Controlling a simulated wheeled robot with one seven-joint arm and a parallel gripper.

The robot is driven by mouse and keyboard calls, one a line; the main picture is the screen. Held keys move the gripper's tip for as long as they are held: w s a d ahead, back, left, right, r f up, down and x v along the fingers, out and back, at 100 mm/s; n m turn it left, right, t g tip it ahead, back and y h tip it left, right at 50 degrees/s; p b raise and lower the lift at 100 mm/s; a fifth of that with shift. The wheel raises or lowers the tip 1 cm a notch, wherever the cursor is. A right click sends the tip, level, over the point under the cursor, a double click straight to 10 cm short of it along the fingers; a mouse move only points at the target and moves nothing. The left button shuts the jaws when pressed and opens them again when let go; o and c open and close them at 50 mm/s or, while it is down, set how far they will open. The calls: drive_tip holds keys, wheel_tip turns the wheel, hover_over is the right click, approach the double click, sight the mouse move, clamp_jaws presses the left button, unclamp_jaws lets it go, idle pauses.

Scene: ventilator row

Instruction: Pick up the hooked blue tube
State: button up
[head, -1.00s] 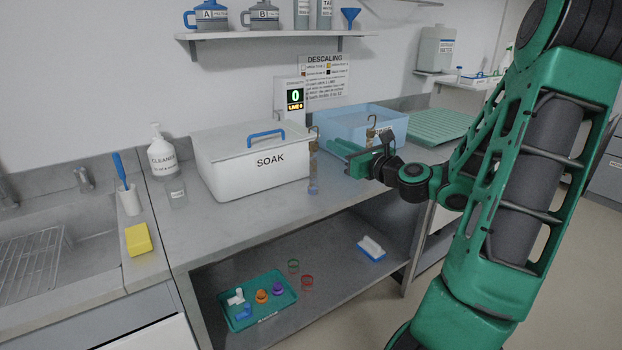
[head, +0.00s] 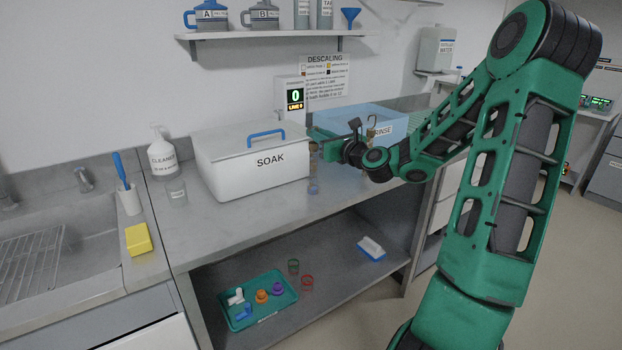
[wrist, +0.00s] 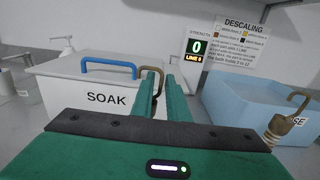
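A hooked tube stands upright on the counter in front of the soak bin's right side. Its blue lower end (head: 313,188) shows in the head view, and its middle is mostly hidden by my gripper. Its brown hook (wrist: 153,75) rises beyond the fingers in the wrist view. My gripper (head: 319,145) is at the tube's upper part, its fingers apart. In the wrist view my gripper (wrist: 163,88) has a narrow gap, with the hook behind it toward the left finger. I cannot tell whether the fingers touch the tube. A second hooked tube (wrist: 284,122), brownish, stands by the rinse bin.
The white soak bin (head: 240,175) with a blue lid handle is close left of my gripper. The blue rinse bin (head: 388,122) is behind right. A strength display (head: 295,97) is behind. A teal tray (head: 240,322) with small parts is on the lower shelf.

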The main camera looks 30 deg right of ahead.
drive_tip(key=shift+c, duration=0.6)
clamp_jaws()
drive_tip(key=shift+r, duration=0.1)
